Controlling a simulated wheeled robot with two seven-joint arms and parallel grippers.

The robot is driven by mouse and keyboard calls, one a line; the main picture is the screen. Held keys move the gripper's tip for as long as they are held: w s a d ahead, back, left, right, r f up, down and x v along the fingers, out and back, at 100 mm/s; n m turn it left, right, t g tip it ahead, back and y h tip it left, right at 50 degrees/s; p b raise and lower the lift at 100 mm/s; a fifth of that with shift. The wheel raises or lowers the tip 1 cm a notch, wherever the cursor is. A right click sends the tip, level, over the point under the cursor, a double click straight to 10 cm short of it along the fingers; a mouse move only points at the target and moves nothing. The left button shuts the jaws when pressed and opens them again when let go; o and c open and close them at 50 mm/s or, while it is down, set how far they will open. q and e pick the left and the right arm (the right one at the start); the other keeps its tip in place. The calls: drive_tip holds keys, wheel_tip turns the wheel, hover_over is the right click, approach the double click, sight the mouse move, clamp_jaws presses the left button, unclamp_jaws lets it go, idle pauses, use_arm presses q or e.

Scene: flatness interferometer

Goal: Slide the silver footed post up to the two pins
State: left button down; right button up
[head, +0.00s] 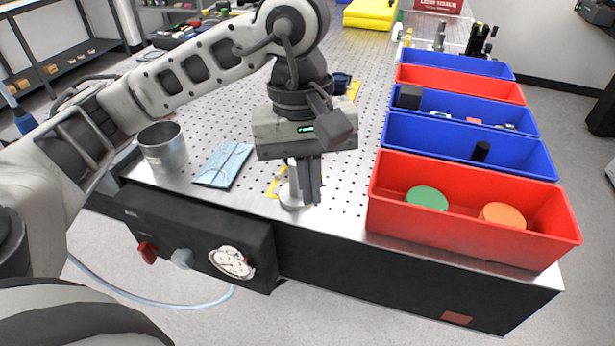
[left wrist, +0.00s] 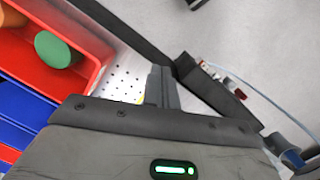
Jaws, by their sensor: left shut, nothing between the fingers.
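The silver footed post (head: 291,199) stands upright near the front edge of the perforated table, its round foot showing and its upper part largely hidden behind my left gripper. My left gripper (head: 310,193) points down with its fingers shut and empty, just in front of the post in the head view; I cannot tell whether they touch. The left fingers also show in the left wrist view (left wrist: 161,86), where I cannot make out the post. Yellow marking (head: 273,186) shows on the table beside the post. I cannot make out the two pins. My right gripper is not in view.
A red bin (head: 470,245) with a green disc (head: 427,198) and an orange disc (head: 502,215) stands right of the post, with several bins behind it. A gauge (head: 231,262) is on the table's front.

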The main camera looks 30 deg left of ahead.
sight(296, 204)
use_arm(q)
drive_tip(key=shift+t+y, duration=0.4)
drive_tip(key=shift+y, duration=0.4)
drive_tip(key=a+f, duration=0.1)
drive_tip(key=f, duration=0.1)
drive_tip(key=a+f, duration=0.1)
drive_tip(key=f, duration=0.2)
drive_tip(key=w+a+f, duration=0.1)
drive_tip(key=f, duration=0.2)
drive_tip(key=shift+w+a, duration=0.1)
drive_tip(key=w, duration=0.1)
drive_tip(key=a, duration=0.1)
drive_tip(key=w, duration=0.1)
drive_tip(key=shift+w+a+f+p, duration=0.25)
drive_tip(key=shift+w+a+p, duration=0.05)
drive_tip(key=shift+a+p, duration=0.1)
drive_tip(key=shift+w+a, duration=0.15)
drive_tip(key=shift+w, duration=0.1)
drive_tip(key=shift+w+a, duration=0.1)
drive_tip(key=shift+w, duration=0.05)
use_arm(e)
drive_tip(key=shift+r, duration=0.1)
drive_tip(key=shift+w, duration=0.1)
use_arm(q)
drive_tip(key=shift+f, duration=0.1)
